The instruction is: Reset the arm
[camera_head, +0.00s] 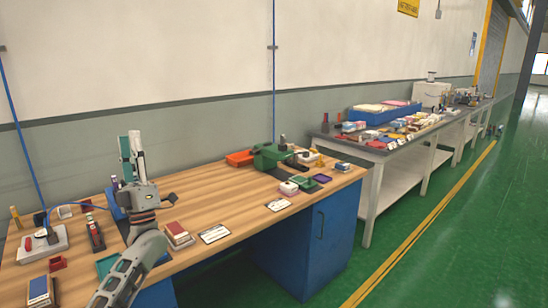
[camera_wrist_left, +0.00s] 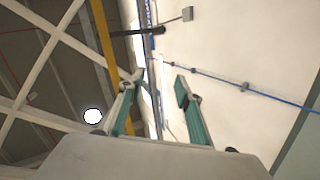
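My left gripper (camera_head: 131,146) stands upright above the left part of the wooden workbench (camera_head: 195,205), its arm coming up from the bottom left. Its two green-padded fingers point upward and nothing is between them. In the left wrist view the same gripper (camera_wrist_left: 158,86) has its fingers apart, with the wall and ceiling beyond. Part of the bench top behind my arm is hidden. My right gripper is in neither view.
A red-topped box stack (camera_head: 177,233) and white cards (camera_head: 214,233) lie close right of my arm. A green machine (camera_head: 270,156) and red tray (camera_head: 240,158) stand farther back. A second, cluttered table (camera_head: 378,158) is beyond. Green floor (camera_head: 470,235) is clear at right.

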